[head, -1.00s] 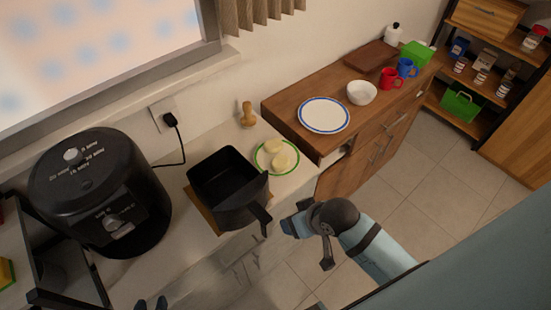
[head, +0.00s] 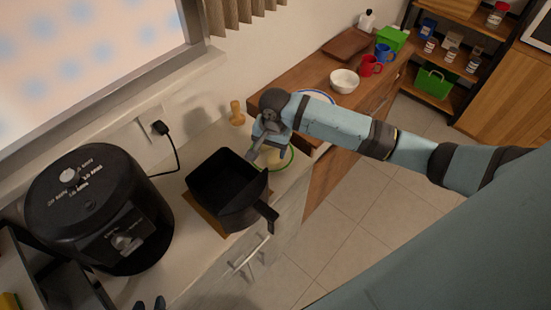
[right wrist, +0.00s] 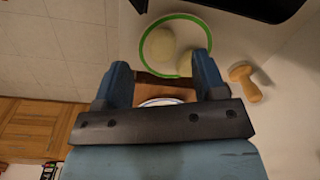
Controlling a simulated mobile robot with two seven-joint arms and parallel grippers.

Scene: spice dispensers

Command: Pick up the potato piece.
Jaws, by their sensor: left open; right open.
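Two pale yellow potato pieces lie on a white plate with a green rim (right wrist: 190,20). In the right wrist view one piece (right wrist: 158,45) sits near the plate's middle. The other piece (right wrist: 184,63) is partly hidden by a finger. In the head view my right gripper (head: 265,155) is over the plate (head: 291,158) and hides most of it and the pieces. In the right wrist view this gripper (right wrist: 162,68) is open, with nothing between its fingers. My left gripper (head: 150,303) is open at the bottom edge of the head view, its tips only just showing.
A black square pan (head: 228,190) stands left of the plate, its handle toward the counter's front. A wooden pestle-like object (head: 237,114) stands behind. A black cooker (head: 100,205) is at the left. A wooden cabinet holds a white bowl (head: 344,81) and mugs.

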